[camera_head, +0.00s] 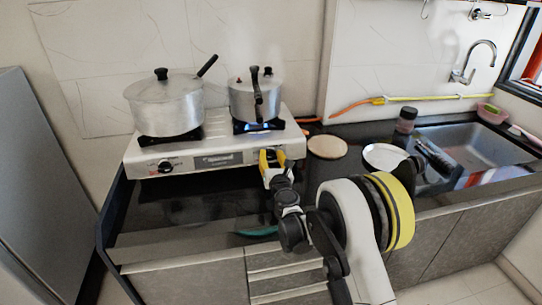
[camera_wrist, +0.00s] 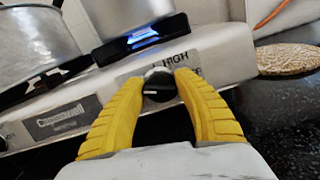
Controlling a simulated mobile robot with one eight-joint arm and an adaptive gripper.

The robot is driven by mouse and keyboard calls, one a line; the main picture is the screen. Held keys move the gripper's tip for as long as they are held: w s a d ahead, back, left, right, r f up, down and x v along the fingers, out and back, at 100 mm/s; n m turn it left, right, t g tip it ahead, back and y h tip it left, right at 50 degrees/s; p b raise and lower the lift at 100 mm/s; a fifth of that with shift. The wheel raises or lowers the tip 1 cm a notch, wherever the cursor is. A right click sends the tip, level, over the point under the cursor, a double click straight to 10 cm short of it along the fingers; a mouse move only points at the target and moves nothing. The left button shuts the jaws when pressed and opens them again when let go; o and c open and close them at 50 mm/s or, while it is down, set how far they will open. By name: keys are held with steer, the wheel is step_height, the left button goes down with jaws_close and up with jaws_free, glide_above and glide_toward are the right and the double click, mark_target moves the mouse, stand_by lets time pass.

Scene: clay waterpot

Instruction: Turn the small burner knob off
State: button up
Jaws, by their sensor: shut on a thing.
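The small burner knob (camera_wrist: 158,84) is a dark round knob on the front panel of the white two-burner stove (camera_head: 215,142), at its right end. My gripper (camera_wrist: 161,82) has its two yellow fingers closed around the knob, one on each side. In the head view my gripper (camera_head: 271,158) is at the stove's right front and hides that knob. In the wrist view a blue flame (camera_wrist: 145,38) burns at the right burner. It also shows under the right pot in the head view (camera_head: 258,127).
A large lidded pot (camera_head: 165,107) stands on the left burner and a smaller pot (camera_head: 254,98) on the right one. A second knob (camera_head: 165,167) is at the panel's left. A round wooden board (camera_head: 327,147), a white plate (camera_head: 385,157) and a sink (camera_head: 465,148) lie to the right.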

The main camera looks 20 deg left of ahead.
steer(key=shift+m, duration=0.4)
steer(key=m+h, duration=0.1)
steer(key=m, duration=0.3)
steer(key=shift+t, duration=0.3)
steer(key=m, duration=0.2)
steer(key=m+h, duration=0.1)
steer(key=m, duration=0.2)
steer(key=shift+d+h, duration=0.1)
steer(key=shift+h, duration=0.2)
steer(key=m+g, duration=0.1)
steer(key=m, duration=0.4)
steer(key=shift+h, duration=0.4)
steer(key=m+p, duration=0.1)
steer(key=m, duration=0.3)
steer(key=shift+f+g+h, duration=0.1)
steer(key=shift+g+h, duration=0.2)
steer(key=m, duration=0.3)
steer(key=m+g+p, duration=0.1)
steer(key=m, duration=0.2)
steer(key=shift+f+m+g, duration=0.1)
steer(key=shift+m+g, duration=0.2)
steer(key=m, duration=0.3)
steer(key=shift+g+y, duration=0.3)
steer(key=shift+y, duration=0.1)
steer(key=shift+m+g+y, duration=0.3)
steer(key=shift+m+g, duration=0.1)
steer(key=shift+m, duration=1.3)
